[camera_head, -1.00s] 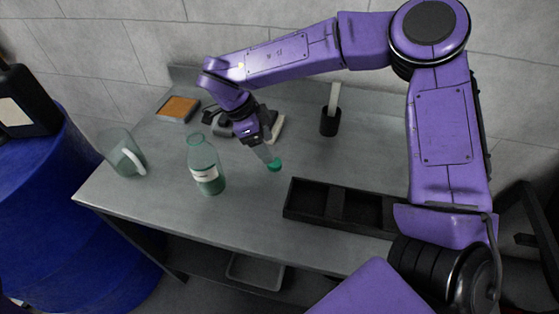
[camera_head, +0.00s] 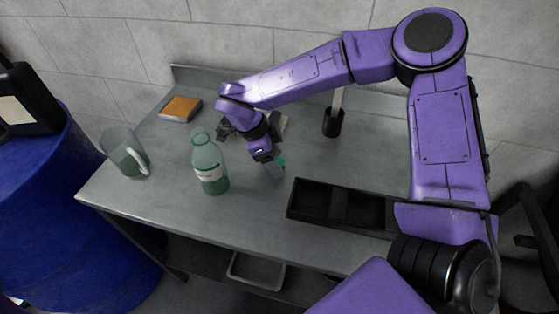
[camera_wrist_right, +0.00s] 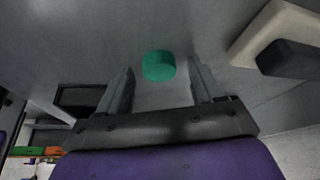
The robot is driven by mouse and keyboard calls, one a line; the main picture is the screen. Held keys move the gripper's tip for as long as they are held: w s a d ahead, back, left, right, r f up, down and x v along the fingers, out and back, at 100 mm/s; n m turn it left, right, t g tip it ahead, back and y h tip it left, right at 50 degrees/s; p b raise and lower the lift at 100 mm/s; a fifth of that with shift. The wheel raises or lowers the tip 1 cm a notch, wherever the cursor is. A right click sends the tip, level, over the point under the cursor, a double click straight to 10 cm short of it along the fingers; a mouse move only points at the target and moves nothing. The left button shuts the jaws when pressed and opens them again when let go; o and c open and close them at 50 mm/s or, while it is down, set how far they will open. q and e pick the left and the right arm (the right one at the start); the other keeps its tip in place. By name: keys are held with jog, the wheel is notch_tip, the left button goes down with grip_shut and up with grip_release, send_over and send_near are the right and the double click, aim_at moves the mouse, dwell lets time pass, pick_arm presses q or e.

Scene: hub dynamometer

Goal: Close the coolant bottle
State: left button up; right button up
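The coolant bottle (camera_head: 209,166), clear green with a white label, stands upright on the grey table, left of my right gripper. Its neck shows no green cap on it. The green cap (camera_wrist_right: 159,65) lies on the table; in the head view the cap (camera_head: 281,161) is partly hidden by the fingers. My right gripper (camera_head: 273,168) points down at the cap. In the right wrist view my right gripper (camera_wrist_right: 162,80) is open, with a finger on either side of the cap and gaps between. My left gripper is not in view.
A black divided tray (camera_head: 298,211) lies right of the gripper. A black cup (camera_head: 332,124) with a pale handle stands behind. A glass jug (camera_head: 122,152) is left of the bottle, and an orange-topped block (camera_head: 180,107) is at the back. A pale-and-black object (camera_wrist_right: 268,35) lies nearby.

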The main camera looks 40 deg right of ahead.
aim_at(283, 163)
jog(key=c, duration=0.9)
jog(key=shift+r, duration=0.45)
notch_tip(283, 163, up, 3)
jog(key=shift+f, duration=0.1)
jog(key=s+a+r, duration=0.2)
jog(key=s+r, duration=0.1)
jog(key=s, duration=0.1)
jog(key=s+a+r+b, duration=0.1)
jog(key=s+a+r, duration=0.4)
jog(key=s+r, duration=0.1)
jog(key=s, duration=0.1)
jog(key=shift+s+a+r, duration=0.15)
jog(key=shift+s+a, duration=0.1)
jog(key=shift+s, duration=0.1)
